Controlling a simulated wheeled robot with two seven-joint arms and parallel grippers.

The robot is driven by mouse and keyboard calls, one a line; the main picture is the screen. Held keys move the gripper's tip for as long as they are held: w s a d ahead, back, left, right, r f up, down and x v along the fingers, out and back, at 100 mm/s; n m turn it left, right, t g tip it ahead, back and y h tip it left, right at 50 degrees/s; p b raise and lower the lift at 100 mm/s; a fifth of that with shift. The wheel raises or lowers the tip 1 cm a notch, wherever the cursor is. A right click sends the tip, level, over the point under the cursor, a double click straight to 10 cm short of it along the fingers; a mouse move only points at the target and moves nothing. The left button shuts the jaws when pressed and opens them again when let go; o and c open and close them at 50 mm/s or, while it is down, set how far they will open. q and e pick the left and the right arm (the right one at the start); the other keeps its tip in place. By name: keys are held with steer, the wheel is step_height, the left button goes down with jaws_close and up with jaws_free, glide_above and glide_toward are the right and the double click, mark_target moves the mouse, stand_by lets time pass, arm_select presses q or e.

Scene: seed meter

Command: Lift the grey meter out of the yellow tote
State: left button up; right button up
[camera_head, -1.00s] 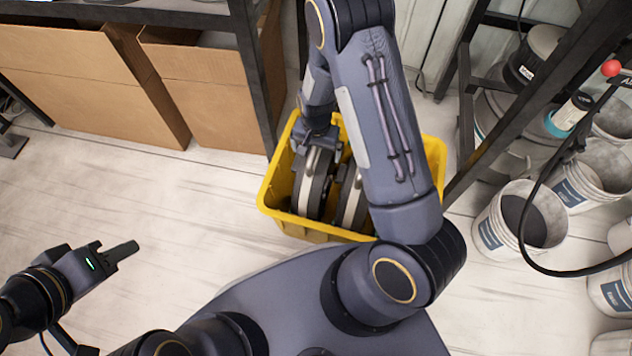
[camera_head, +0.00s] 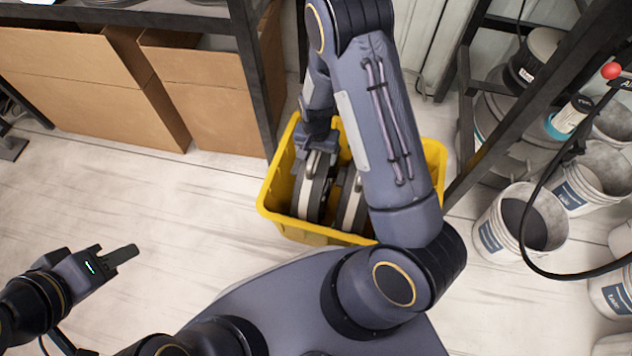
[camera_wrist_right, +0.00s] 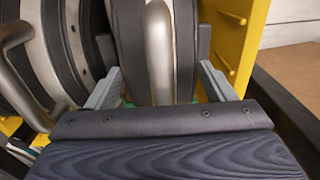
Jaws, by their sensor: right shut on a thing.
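The yellow tote (camera_head: 315,236) stands on the floor in front of my base. Two dark, round meters with light bands and grey handles stand side by side in it. My right gripper (camera_head: 318,143) reaches down into the tote and is shut on the left one, the grey meter (camera_head: 311,192). In the right wrist view, the jaws of my right gripper (camera_wrist_right: 160,82) sit either side of this meter's grey handle (camera_wrist_right: 160,45). The meter is still between the tote walls. My left gripper (camera_head: 115,254) is empty above the floor; its jaw gap is unclear.
The second meter (camera_head: 351,198) is close beside the held one, partly behind my right arm. Cardboard boxes (camera_head: 205,95) and a dark rack post (camera_head: 256,80) stand behind left. White buckets (camera_head: 490,235) and a black hose are right. Floor at left is clear.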

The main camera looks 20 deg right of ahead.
steer(key=shift+w+r, duration=0.1)
steer(key=shift+r, duration=0.1)
step_height(320, 180, up, 33)
steer(key=p, duration=2.1)
